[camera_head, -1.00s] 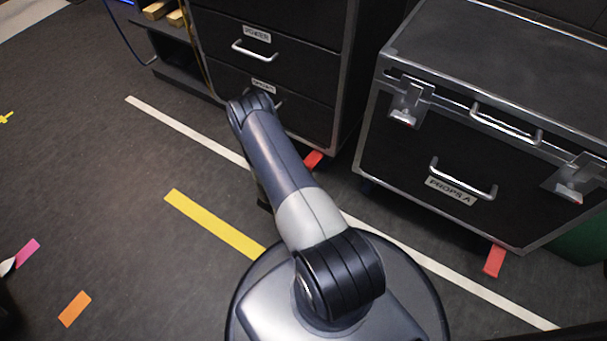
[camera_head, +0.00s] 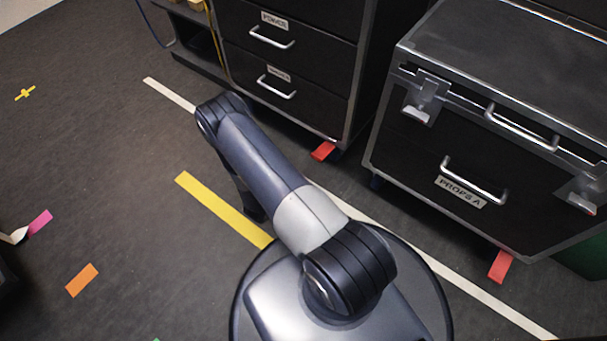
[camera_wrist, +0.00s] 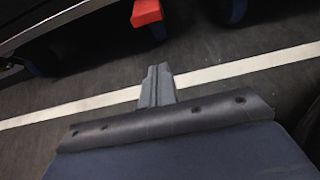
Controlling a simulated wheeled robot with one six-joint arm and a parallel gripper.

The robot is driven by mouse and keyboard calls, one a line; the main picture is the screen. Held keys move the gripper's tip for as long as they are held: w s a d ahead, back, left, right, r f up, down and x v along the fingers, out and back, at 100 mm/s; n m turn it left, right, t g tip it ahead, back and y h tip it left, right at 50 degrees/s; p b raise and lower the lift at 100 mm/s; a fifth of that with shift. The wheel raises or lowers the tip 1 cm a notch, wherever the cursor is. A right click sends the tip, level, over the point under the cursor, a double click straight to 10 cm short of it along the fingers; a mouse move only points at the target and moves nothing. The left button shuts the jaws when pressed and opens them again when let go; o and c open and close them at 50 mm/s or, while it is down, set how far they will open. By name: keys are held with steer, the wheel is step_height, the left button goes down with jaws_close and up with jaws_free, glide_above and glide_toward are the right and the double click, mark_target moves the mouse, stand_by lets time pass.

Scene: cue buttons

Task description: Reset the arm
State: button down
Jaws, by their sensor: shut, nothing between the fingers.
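My gripper (camera_wrist: 158,84) shows in the wrist view with its two fingers together and nothing between them. It is above the dark floor, and a white tape line (camera_wrist: 235,69) runs behind the fingertips. No cue buttons can be made out in either view.
A black drawer cabinet (camera_head: 290,65) with two handles stands ahead. A black props case (camera_head: 440,150) stands to the right. Red tape tabs (camera_head: 323,150) lie at their feet. Yellow tape (camera_head: 222,210) marks the floor. The floor to the left is mostly clear.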

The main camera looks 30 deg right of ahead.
steer(key=shift+s+a+r, duration=0.1)
steer(key=shift+a+r, duration=0.05)
steer(key=shift+a, duration=0.05)
stand_by(0.3)
